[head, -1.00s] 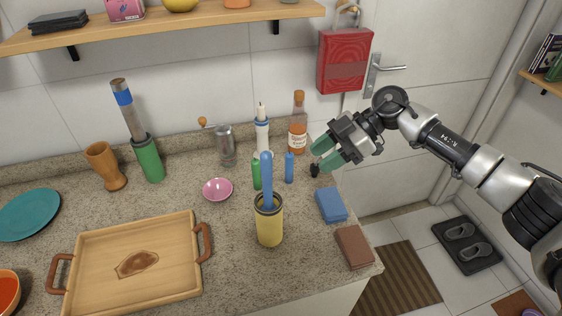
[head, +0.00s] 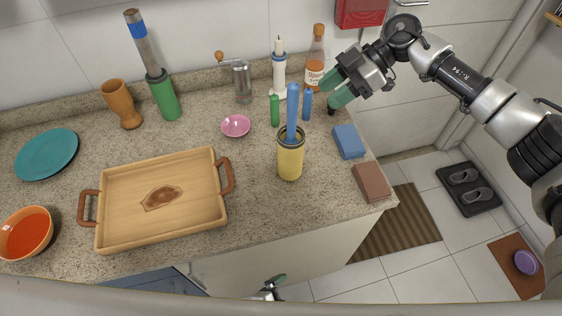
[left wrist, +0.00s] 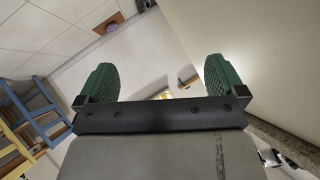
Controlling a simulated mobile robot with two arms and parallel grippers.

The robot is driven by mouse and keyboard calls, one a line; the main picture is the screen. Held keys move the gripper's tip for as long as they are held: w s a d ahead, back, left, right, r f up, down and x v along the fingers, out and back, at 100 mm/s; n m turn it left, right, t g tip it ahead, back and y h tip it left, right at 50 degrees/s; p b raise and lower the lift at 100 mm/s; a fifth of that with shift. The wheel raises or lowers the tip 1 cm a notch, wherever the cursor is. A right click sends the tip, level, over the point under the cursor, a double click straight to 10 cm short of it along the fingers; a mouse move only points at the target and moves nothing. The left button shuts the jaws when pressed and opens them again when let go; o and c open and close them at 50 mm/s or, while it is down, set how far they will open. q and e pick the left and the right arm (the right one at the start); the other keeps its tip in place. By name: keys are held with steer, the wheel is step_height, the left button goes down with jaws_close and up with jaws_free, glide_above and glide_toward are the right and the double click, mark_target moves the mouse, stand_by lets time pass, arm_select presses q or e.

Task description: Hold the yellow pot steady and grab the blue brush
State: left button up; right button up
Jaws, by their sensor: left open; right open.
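The yellow pot (head: 290,160) stands upright on the counter, right of the wooden tray. The blue brush (head: 292,112) stands in it, its blue upper part sticking up above the dark rim; its lower end is hidden inside. My right gripper (head: 336,90) is open and empty, above the counter's back right, behind and right of the pot and apart from it. My left gripper (head: 276,284) shows small at the bottom of the head view, below the counter's front edge. In the left wrist view its two green fingers (left wrist: 160,78) are spread with nothing between them.
A blue sponge (head: 349,141) and brown block (head: 371,182) lie right of the pot. Green (head: 274,110) and blue (head: 307,104) small bottles stand just behind it. The wooden tray (head: 120,239) is to the left; the counter before the pot is bare.

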arm_select(q)
steer(key=s+d+r+m+g+h, duration=0.1)
steer(key=s+d+r+m+h, duration=0.2)
steer(key=d+r+m+h, duration=0.5)
steer(key=s+d+r+m+g+h, duration=0.1)
steer(key=s+d+r+m, duration=0.15)
steer(key=d+r, duration=0.65)
step_height(320, 180, up, 16)
steer(key=m+t+y, duration=1.1)
steer(key=m+y, duration=0.2)
glide_above(286, 170)
steer(key=v, duration=0.4)
steer(key=shift+s+r, duration=0.1)
steer(key=shift+r, duration=0.05)
step_height(286, 170, down, 8)
steer(key=shift+r, duration=0.15)
steer(key=x, duration=0.7)
steer(key=shift+w, duration=0.25)
